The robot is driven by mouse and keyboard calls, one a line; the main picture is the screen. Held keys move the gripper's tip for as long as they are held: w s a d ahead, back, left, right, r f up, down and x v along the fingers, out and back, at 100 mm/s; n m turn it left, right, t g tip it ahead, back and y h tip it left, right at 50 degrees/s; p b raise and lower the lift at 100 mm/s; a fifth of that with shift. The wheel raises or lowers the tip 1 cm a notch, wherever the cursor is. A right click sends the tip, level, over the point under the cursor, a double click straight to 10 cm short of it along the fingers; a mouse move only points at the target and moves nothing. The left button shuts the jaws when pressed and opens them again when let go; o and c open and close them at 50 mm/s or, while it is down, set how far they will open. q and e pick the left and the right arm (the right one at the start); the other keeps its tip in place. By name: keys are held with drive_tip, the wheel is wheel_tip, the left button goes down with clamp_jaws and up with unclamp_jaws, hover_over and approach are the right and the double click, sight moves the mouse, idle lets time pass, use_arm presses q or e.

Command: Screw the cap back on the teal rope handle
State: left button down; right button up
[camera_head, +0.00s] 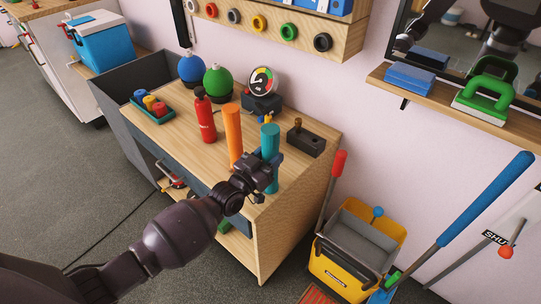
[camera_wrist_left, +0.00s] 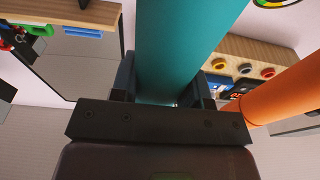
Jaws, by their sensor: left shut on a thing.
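A teal cylindrical handle (camera_head: 269,143) stands upright near the front right corner of the wooden worktop. My left gripper (camera_head: 265,172) is shut around its lower part. In the left wrist view, the teal handle (camera_wrist_left: 185,45) passes between the two dark fingers of the left gripper (camera_wrist_left: 166,92). I cannot make out a separate cap on it. A small blue and yellow item (camera_head: 266,118) shows at or just behind its top. My right gripper is not in view.
An orange cylinder (camera_head: 233,130) stands close left of the teal handle. A red bottle (camera_head: 205,118), a gauge (camera_head: 262,80) and a dark box with a knob (camera_head: 306,141) are nearby. A yellow mop bucket (camera_head: 340,268) stands on the floor to the right.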

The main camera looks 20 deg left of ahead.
use_arm(q)
drive_tip(key=c, duration=0.7)
unclamp_jaws()
drive_tip(key=shift+o, duration=0.4)
drive_tip(key=shift+f, duration=0.1)
drive_tip(key=shift+s+r, duration=0.1)
drive_tip(key=shift+r, duration=0.1)
drive_tip(key=p+v, duration=0.1)
drive_tip(key=v, duration=1)
drive_tip(key=shift+s, duration=0.4)
drive_tip(key=shift+a+f, duration=0.1)
drive_tip(key=shift+a, duration=0.05)
